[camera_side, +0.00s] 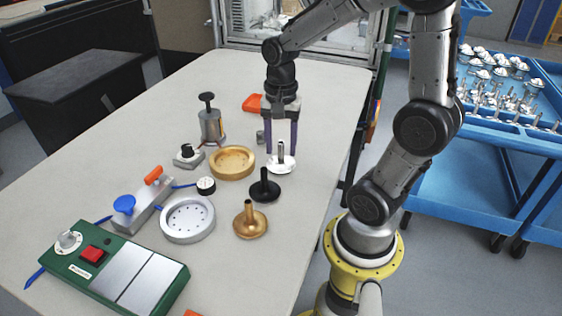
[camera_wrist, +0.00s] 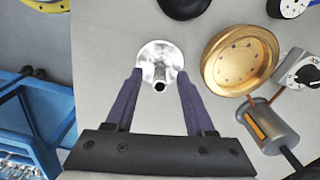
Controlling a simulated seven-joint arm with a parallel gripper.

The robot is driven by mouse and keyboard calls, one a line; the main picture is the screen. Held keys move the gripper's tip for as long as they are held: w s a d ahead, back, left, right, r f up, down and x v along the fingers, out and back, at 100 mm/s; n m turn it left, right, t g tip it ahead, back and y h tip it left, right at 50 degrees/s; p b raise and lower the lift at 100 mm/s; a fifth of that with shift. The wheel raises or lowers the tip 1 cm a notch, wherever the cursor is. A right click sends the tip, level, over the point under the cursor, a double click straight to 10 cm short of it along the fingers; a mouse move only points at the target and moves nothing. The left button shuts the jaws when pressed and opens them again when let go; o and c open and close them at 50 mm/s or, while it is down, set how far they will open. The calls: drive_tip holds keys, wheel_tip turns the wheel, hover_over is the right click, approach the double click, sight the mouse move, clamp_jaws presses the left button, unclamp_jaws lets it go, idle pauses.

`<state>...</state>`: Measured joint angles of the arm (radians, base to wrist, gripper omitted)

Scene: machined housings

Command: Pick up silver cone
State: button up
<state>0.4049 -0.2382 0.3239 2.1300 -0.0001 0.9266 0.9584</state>
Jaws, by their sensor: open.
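The silver cone (camera_side: 281,162) stands on the grey table with its flared base down and its stem up. In the wrist view the silver cone (camera_wrist: 160,64) lies just beyond and between the fingertips, with its stem end facing the camera. My gripper (camera_side: 281,150) points down over it, its two purple fingers open on either side of the stem. In the wrist view my gripper (camera_wrist: 160,72) is open and holds nothing. Whether a finger touches the cone cannot be told.
A black cone (camera_side: 265,187) and a bronze cone (camera_side: 250,222) stand nearby. A gold dish (camera_side: 232,162), a silver dish (camera_side: 188,219) and a grey cylinder with a plunger (camera_side: 211,125) are to the left. A green control box (camera_side: 115,268) is at front left. The table's right side is clear.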

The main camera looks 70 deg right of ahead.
wheel_tip(320, 180, down, 2)
clamp_jaws()
idle(0.4)
